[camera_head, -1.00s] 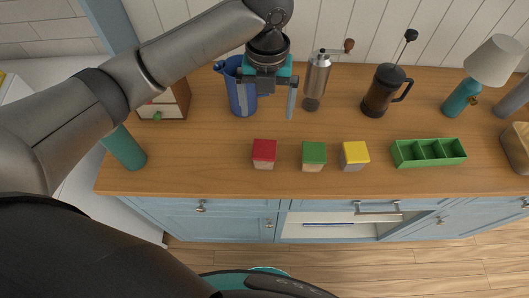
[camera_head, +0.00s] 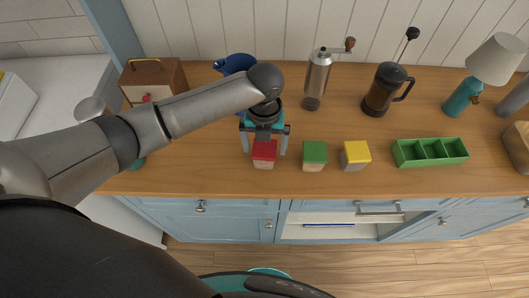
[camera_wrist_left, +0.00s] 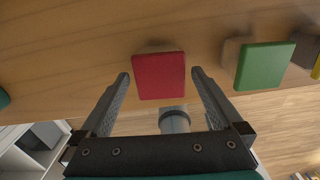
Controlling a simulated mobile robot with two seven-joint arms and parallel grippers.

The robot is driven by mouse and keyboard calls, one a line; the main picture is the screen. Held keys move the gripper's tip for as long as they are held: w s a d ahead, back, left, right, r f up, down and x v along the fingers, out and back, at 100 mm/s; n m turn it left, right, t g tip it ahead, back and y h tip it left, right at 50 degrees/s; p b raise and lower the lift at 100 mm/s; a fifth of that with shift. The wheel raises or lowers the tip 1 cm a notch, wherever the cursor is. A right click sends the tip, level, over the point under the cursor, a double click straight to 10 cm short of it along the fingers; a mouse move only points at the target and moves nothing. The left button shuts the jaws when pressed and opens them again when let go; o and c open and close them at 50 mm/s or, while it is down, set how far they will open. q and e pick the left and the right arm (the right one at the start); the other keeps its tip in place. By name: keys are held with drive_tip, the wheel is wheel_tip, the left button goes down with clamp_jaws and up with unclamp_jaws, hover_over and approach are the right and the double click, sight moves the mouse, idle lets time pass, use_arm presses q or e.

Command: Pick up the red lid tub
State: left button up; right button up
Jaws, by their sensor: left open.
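The red lid tub (camera_head: 264,152) stands on the wooden counter, at the left end of a row of tubs. My left gripper (camera_head: 265,148) is open above it, with one finger on each side of the tub in the head view. In the left wrist view the red lid (camera_wrist_left: 159,76) lies between the tips of the open left gripper (camera_wrist_left: 160,76), with a gap on both sides. The gripper holds nothing. My right gripper is not in view.
A green lid tub (camera_head: 314,153) and a yellow lid tub (camera_head: 355,153) stand to the right, then a green divided tray (camera_head: 430,153). A blue pitcher (camera_head: 236,64), a grinder (camera_head: 317,80) and a French press (camera_head: 384,90) stand behind. The counter's front edge is close.

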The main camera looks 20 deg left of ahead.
sight(265, 148)
use_arm(q)
drive_tip(key=shift+f, duration=0.35)
drive_tip(key=shift+c, duration=0.2)
drive_tip(key=c, duration=1.3)
drive_tip(key=shift+r, duration=0.15)
wheel_tip(265, 148, up, 20)
drive_tip(key=p, duration=0.2)
